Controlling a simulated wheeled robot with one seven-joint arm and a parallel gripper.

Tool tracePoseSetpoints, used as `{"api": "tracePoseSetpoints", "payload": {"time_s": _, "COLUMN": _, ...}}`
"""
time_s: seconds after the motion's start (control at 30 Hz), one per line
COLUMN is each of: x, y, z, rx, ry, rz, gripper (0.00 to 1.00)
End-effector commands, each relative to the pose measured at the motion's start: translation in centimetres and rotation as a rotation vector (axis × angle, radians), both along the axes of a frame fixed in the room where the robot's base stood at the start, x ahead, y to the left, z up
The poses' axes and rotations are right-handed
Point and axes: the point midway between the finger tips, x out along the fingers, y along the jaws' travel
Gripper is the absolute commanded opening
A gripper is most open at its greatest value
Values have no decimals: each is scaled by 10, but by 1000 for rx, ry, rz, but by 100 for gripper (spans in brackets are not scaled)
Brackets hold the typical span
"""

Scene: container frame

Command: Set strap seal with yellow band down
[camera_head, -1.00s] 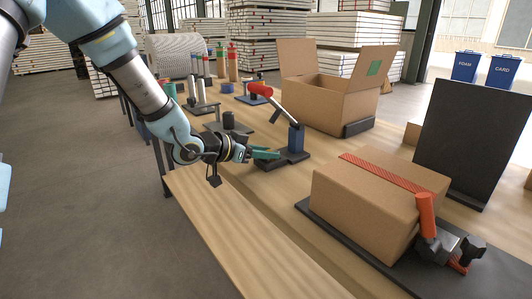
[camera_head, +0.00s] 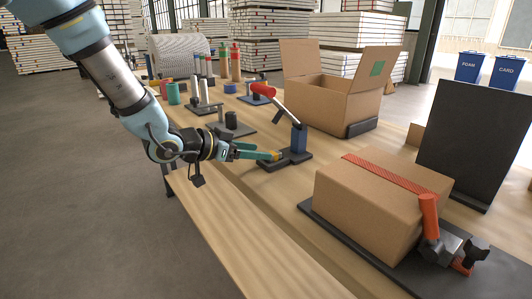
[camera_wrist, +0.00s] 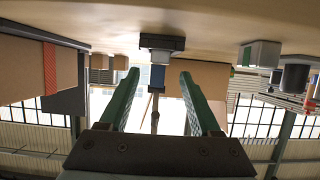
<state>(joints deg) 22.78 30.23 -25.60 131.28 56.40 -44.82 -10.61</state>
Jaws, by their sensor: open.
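My gripper (camera_head: 272,154) has green fingers and is open, low over the table at the front of a lever tool. A small yellow patch (camera_head: 275,156) shows at the fingertips, on or just above the tool's dark base; it appears to be the strap seal's yellow band, mostly hidden by the fingers. The tool has a blue post (camera_head: 299,139) and a red-handled lever (camera_head: 263,90). In the wrist view, the open fingers (camera_wrist: 157,78) have a clear gap between them, with the blue post (camera_wrist: 158,76) beyond; I cannot make out the seal there.
A closed carton (camera_head: 365,210) with a red strap stands on a dark plate at the right, with an orange-handled tool beside it. An open carton (camera_head: 330,105) and a dark panel (camera_head: 470,145) stand behind. Bare wood (camera_head: 225,220) lies in front.

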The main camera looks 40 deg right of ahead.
Motion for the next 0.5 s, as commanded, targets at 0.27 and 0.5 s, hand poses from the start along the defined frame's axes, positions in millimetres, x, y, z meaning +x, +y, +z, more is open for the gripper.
{"api": "tracePoseSetpoints", "payload": {"time_s": 0.27, "x": 4, "y": 50, "z": 21, "rx": 1, "ry": -1, "rz": 3, "gripper": 64}}
{"api": "tracePoseSetpoints", "payload": {"time_s": 0.5, "x": 3, "y": 65, "z": 27, "rx": 0, "ry": 0, "rz": -1, "gripper": 64}}
